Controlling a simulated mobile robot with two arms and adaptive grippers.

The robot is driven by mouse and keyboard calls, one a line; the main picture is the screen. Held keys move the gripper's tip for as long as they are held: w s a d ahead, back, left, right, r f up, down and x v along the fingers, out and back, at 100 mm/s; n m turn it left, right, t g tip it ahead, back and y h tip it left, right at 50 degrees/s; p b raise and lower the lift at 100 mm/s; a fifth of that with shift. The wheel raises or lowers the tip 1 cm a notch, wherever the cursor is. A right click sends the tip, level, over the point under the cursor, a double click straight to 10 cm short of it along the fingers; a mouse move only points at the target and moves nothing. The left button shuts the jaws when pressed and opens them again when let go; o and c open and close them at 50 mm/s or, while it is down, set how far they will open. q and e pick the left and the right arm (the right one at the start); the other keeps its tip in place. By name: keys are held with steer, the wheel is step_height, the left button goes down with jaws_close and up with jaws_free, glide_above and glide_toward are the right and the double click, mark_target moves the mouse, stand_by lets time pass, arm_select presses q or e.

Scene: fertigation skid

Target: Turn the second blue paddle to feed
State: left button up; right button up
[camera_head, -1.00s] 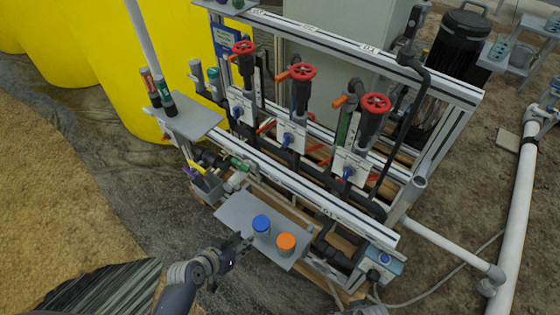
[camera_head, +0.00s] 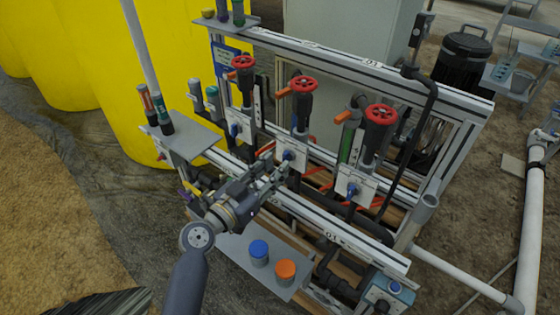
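Three white plates with blue paddles stand in a row on the skid, below the red handwheels. The second blue paddle (camera_head: 288,155) is the middle one, between a blue paddle at the left (camera_head: 235,129) and one at the right (camera_head: 352,189). My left gripper (camera_head: 275,166) reaches up from the lower left, with its fingertips just short of the second paddle in the picture. Its two fingers look spread, with nothing between them. I cannot tell whether a finger touches the plate. My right gripper is not in view.
A grey shelf (camera_head: 234,250) below my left arm holds a blue-lidded jar (camera_head: 259,253) and an orange-lidded jar (camera_head: 285,271). Three red handwheels (camera_head: 303,84) rise above the plates. A metal rail (camera_head: 330,229) runs in front. A small shelf with bottles (camera_head: 183,135) stands left.

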mark_target(284, 159)
arm_select(q)
steer(key=shift+x, duration=1.6)
jaws_close()
